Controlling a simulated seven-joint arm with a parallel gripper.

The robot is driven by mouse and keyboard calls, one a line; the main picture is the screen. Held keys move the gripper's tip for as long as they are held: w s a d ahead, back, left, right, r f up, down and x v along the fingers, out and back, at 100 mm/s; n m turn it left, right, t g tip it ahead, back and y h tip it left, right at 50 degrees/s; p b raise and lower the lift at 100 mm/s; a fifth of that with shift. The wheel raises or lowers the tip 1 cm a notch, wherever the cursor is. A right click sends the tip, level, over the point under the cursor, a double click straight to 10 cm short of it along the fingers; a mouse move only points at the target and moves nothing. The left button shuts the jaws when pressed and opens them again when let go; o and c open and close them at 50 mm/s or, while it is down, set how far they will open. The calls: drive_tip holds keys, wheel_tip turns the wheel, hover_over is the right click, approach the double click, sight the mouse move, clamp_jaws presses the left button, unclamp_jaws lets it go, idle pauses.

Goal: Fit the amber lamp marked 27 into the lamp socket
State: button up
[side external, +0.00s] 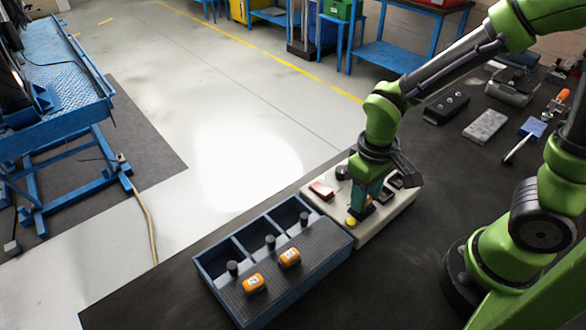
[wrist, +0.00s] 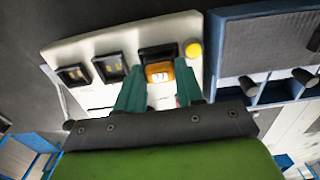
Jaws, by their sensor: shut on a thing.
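My gripper (wrist: 159,78) is shut on an amber lamp (wrist: 158,70), with one teal finger on each side of it. Dark marks show on the lamp's pale label, too small to read surely. The lamp is at a black-framed socket (wrist: 157,51) on the white panel (wrist: 100,42), on the side by the yellow knob (wrist: 194,50). I cannot tell whether it is seated or just above. In the side view my gripper (side external: 362,205) is over the panel (side external: 377,226) and partly hides the lamp. Two more amber lamps (side external: 253,284) (side external: 289,258) lie on the blue tray (side external: 328,263).
The tray has open compartments with dark upright knobs (side external: 270,242) and adjoins the panel. Two other black-framed fittings (wrist: 110,68) (wrist: 73,76) sit along the panel. A red part (side external: 321,190) is on it. Grey blocks (side external: 485,126) lie farther back on the dark bench.

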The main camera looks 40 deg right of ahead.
drive_tip(key=shift+f, duration=0.2)
idle(0.5)
drive_tip(key=o, duration=1.1)
drive_tip(key=shift+r, duration=0.15)
drive_tip(key=shift+r, duration=3.4)
drive_tip(key=shift+a+f, duration=0.1)
drive_tip(key=s+d+r+m+t+y, duration=0.2)
drive_tip(key=d+r+m+t, duration=0.2)
drive_tip(key=r+t, duration=0.3)
wheel_tip(320, 180, up, 4)
drive_tip(key=shift+s, duration=0.2)
